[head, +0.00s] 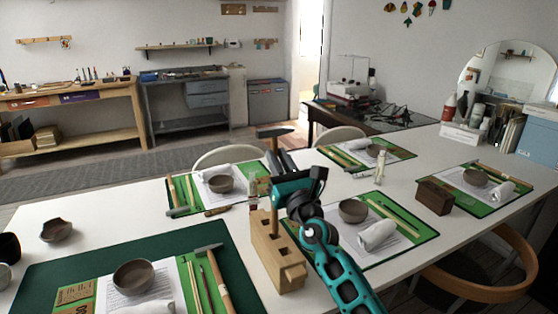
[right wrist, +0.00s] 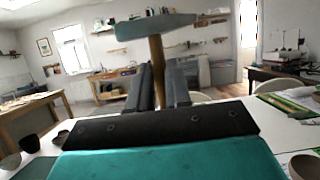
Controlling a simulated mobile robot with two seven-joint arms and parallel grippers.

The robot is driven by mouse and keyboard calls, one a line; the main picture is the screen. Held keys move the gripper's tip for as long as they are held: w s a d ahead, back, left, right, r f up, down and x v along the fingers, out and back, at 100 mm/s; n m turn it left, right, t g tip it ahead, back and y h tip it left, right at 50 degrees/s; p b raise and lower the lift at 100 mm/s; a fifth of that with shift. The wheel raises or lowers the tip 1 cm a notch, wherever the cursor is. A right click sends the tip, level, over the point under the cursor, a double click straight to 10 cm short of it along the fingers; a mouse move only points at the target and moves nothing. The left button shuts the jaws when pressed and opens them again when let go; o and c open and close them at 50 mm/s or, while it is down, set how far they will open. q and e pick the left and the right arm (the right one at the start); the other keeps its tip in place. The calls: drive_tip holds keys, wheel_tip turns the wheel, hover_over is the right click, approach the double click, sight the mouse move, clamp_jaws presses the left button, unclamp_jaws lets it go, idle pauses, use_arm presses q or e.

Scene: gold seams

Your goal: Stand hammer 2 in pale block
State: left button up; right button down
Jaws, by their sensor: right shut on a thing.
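My right gripper (head: 284,163) is shut on a hammer (head: 273,132), holding it upright with its head above the fingers. In the right wrist view the hammer's grey head (right wrist: 156,25) lies across the top and its wooden handle runs down between the fingers (right wrist: 160,85). The pale block (head: 277,262) stands on the white table below the gripper. A length of handle shows below the gripper, reaching down to the block's top; how deep it sits in a hole I cannot tell. My left gripper is not in view.
Another hammer (head: 216,278) lies on the near green mat beside a bowl (head: 133,277). A darker block (head: 434,197) stands at the right. Mats with bowls and tools lie around; a rolled white cloth (head: 377,235) is right of my arm.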

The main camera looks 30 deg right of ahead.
use_arm(q)
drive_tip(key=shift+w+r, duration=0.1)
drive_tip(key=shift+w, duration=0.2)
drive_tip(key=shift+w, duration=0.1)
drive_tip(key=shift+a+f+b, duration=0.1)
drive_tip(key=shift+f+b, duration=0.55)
drive_tip(key=shift+b, duration=0.05)
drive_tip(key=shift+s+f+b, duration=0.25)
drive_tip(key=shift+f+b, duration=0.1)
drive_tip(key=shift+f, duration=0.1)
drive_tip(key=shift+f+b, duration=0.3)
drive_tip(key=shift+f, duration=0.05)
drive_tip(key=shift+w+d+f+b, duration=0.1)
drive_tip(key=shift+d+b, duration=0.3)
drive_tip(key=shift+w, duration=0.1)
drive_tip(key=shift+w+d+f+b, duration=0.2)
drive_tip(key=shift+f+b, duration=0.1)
drive_tip(key=shift+b, duration=0.45)
